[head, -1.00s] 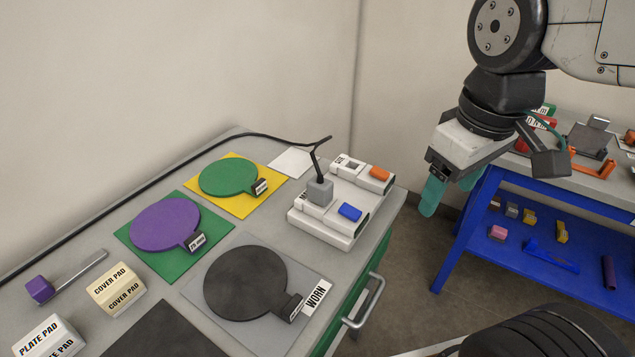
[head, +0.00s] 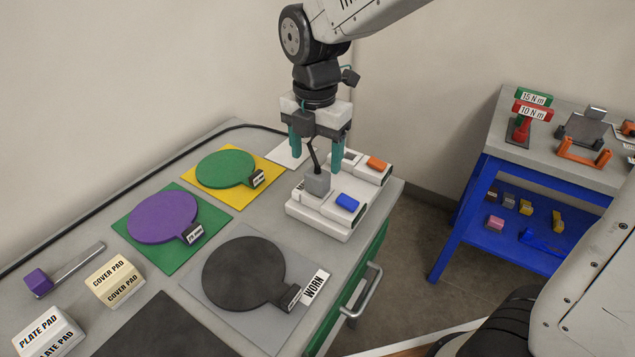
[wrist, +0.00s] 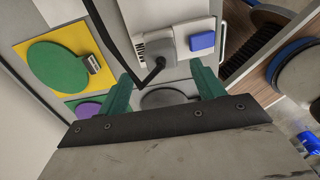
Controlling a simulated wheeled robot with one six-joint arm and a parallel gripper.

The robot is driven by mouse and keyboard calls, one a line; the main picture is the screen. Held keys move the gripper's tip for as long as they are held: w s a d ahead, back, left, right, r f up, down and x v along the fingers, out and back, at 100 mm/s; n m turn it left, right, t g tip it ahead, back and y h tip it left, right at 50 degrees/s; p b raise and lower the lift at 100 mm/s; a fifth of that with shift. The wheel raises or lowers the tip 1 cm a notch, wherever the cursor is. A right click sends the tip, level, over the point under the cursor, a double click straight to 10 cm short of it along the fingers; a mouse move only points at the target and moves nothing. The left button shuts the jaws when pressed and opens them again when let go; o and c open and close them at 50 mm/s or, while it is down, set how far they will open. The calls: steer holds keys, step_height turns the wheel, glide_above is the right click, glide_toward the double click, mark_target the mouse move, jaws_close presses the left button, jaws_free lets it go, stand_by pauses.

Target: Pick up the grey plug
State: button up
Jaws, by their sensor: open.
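The grey plug (head: 317,183) stands upright on the white power unit (head: 322,219), left of a blue block, with a black cable rising from its top. My gripper (head: 316,158) is above the plug, pointing down, with its two teal fingers open on either side of the cable. The fingertips are above the plug and hold nothing. In the wrist view the plug (wrist: 160,45) shows beyond the fingertips, partly covered by the cable, and the open fingers of my gripper (wrist: 165,85) are spread wide.
A blue block (head: 347,202) and an orange block (head: 377,163) sit on the white units. The black cable (head: 100,207) runs along the bench's back edge. Green, purple and black discs lie left. A blue-framed table (head: 470,200) stands right, across a floor gap.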

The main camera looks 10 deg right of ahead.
mark_target(318, 172)
steer(key=f, duration=0.6)
steer(key=shift+d, duration=0.2)
steer(key=c, duration=1.1)
